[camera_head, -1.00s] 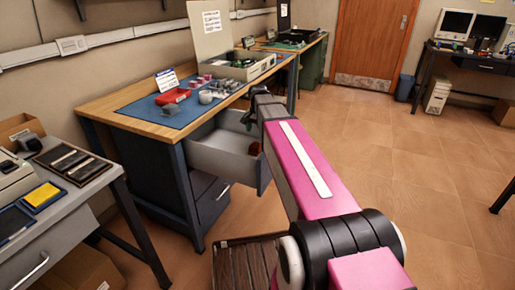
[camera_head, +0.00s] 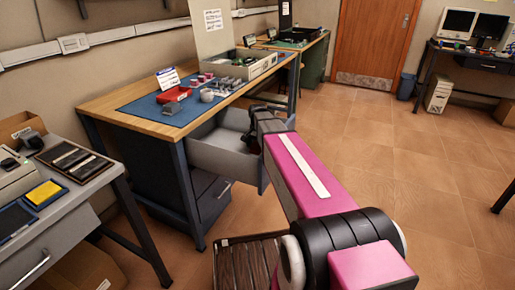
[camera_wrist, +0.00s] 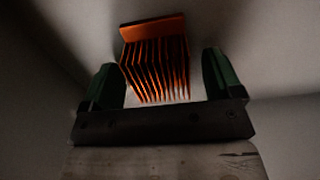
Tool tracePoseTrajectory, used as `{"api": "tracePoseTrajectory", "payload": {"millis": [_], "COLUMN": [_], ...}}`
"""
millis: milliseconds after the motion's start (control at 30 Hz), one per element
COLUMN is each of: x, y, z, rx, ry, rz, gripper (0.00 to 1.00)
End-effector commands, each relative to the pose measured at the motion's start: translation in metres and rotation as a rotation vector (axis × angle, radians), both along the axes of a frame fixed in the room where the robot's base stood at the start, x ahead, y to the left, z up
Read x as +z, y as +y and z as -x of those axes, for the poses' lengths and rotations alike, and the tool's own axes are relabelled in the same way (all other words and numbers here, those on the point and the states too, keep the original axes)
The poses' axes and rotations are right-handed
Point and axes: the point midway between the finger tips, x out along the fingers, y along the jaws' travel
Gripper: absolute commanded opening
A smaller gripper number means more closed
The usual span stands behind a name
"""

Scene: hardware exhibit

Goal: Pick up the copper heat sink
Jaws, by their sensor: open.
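The copper heat sink (camera_wrist: 155,62) shows in the wrist view, orange-brown with a row of parallel fins and a flat base plate. It lies on a pale surface, apparently inside the open drawer (camera_head: 222,157) of the workbench. My gripper (camera_wrist: 165,85) is open, one green finger on each side of the view. The heat sink appears between and just beyond the fingers, nearer the left one; I cannot tell whether either finger touches it. In the head view my arm reaches into the drawer, and the heat sink is hidden there.
A grey table (camera_head: 75,195) with trays stands at the left. A slatted crate (camera_head: 246,262) is on the floor. Open floor lies to the right.

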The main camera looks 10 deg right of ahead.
Motion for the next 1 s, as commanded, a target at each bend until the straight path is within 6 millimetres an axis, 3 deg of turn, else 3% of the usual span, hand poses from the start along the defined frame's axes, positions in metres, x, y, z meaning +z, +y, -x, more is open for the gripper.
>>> {"api": "tracePoseTrajectory", "payload": {"millis": [133, 267, 700, 1000], "x": [0.000, 0.001, 0.005, 0.048], "y": [0.000, 0.000, 0.000, 0.007], "z": [0.000, 0.000, 0.000, 0.004], "rx": [0.000, 0.000, 0.000, 0.003], "ry": [0.000, 0.000, -0.001, -0.003], "rz": [0.000, 0.000, 0.000, 0.000], "gripper": [0.85, 0.43, 0.42, 0.42]}}
